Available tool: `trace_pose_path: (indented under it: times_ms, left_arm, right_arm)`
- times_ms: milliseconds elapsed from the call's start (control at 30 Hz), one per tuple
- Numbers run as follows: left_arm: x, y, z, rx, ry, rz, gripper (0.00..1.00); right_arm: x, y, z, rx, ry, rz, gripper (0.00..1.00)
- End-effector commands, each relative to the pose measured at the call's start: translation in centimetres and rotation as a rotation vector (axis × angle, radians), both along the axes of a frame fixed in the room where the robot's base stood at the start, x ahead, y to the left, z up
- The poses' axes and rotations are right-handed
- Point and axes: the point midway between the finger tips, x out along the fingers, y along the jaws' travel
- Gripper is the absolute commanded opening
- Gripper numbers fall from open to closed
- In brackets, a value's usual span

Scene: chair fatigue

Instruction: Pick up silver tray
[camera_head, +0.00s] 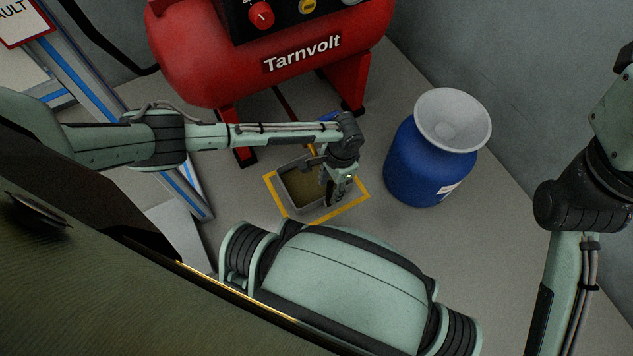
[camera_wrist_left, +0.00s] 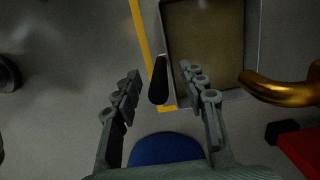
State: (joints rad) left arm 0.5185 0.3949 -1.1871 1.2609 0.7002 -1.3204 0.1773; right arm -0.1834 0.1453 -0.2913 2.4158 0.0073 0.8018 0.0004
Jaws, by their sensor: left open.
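The silver tray (camera_head: 308,212) is on the floor, inside a yellow outline, below the red tank. Brownish contents cover its bottom. In the left wrist view the tray (camera_wrist_left: 253,42) shows at the upper right. My left gripper (camera_head: 343,190) is over the tray's right side in the head view and hides part of it. In the left wrist view my left gripper (camera_wrist_left: 163,92) is open. A black, handle-like piece (camera_wrist_left: 158,80) shows between its fingers, beside the tray's edge; I cannot tell whether it touches them. My right arm is at the right edge, its gripper out of view.
The red tank (camera_head: 190,55) marked Tarnvolt stands on legs behind the tray. A gold pipe (camera_wrist_left: 280,90) comes close to the tray's edge. A blue barrel (camera_head: 420,165) stands to the right. Grey floor (camera_head: 500,260) is clear near the wall.

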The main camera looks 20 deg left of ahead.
Motion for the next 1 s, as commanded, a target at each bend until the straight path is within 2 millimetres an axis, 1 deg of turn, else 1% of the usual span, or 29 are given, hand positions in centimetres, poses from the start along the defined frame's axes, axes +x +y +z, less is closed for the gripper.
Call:
trace_pose_path:
  times_ms: [33, 100, 367, 467, 700, 733, 1000]
  left_arm:
    - [-0.03, -0.08, -0.90, -0.001, 0.000, -0.001, 0.42]
    - [-0.06, -0.05, -1.34, -0.002, -0.001, 0.000, 0.42]
    - [-0.11, -0.01, -1.41, -0.002, -0.001, -0.001, 0.42]
    - [-0.11, -0.02, -1.40, -0.002, -0.001, -0.001, 0.31]
    - [-0.11, -0.02, -1.40, -0.002, -0.001, -0.001, 0.01]
    - [-0.11, -0.02, -1.40, -0.002, -0.001, -0.001, 0.00]
    - [-0.11, -0.02, -1.40, -0.002, -0.001, -0.001, 0.00]
  right_arm:
    - [-0.02, 0.06, -0.22, -0.006, -0.011, 0.000, 0.00]
    - [0.04, 0.12, -0.08, -0.012, -0.016, 0.000, 0.00]
    - [0.09, 0.16, 0.13, -0.015, -0.017, 0.000, 0.00]
    - [0.10, 0.16, 0.13, -0.015, -0.017, 0.000, 0.00]
    - [0.10, 0.16, 0.12, -0.016, -0.017, -0.001, 0.00]
    - [0.10, 0.16, 0.12, -0.016, -0.017, -0.001, 0.00]
    - [0.10, 0.16, 0.12, -0.016, -0.017, -0.001, 0.00]
